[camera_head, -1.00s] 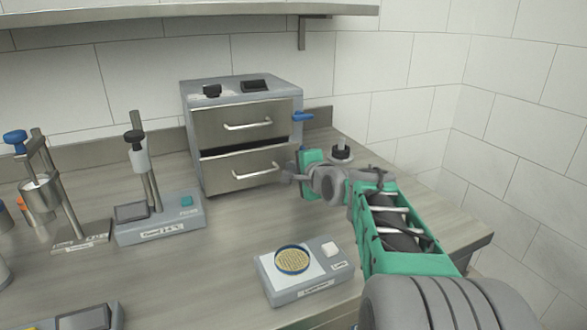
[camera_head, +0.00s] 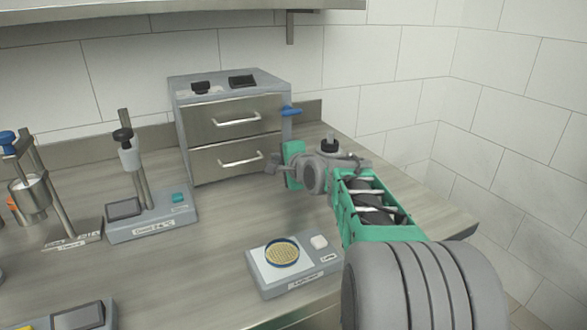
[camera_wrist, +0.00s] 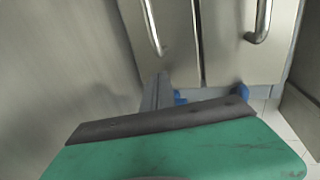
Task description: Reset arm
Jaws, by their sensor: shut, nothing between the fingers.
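My gripper (camera_head: 272,163) is at the end of my green and grey arm, right of the middle in the head view. It is shut and empty. It hangs over the bench just in front of the lower right of a grey two-drawer unit (camera_head: 183,130). The upper drawer (camera_head: 225,121) and lower drawer (camera_head: 230,158) both look closed. In the wrist view my gripper (camera_wrist: 160,85) points toward the drawer fronts, and two metal handles (camera_wrist: 262,20) show beyond it. A gap between gripper and unit is hard to judge.
On the bench (camera_head: 215,215) stand a dispenser stand (camera_head: 150,215) and a metal cup holder (camera_head: 30,200) at left. A scale-like device (camera_head: 295,280) with a round dish of yellowish grains (camera_head: 282,253) is in front. A blue lever (camera_head: 291,111) juts from the unit's right side.

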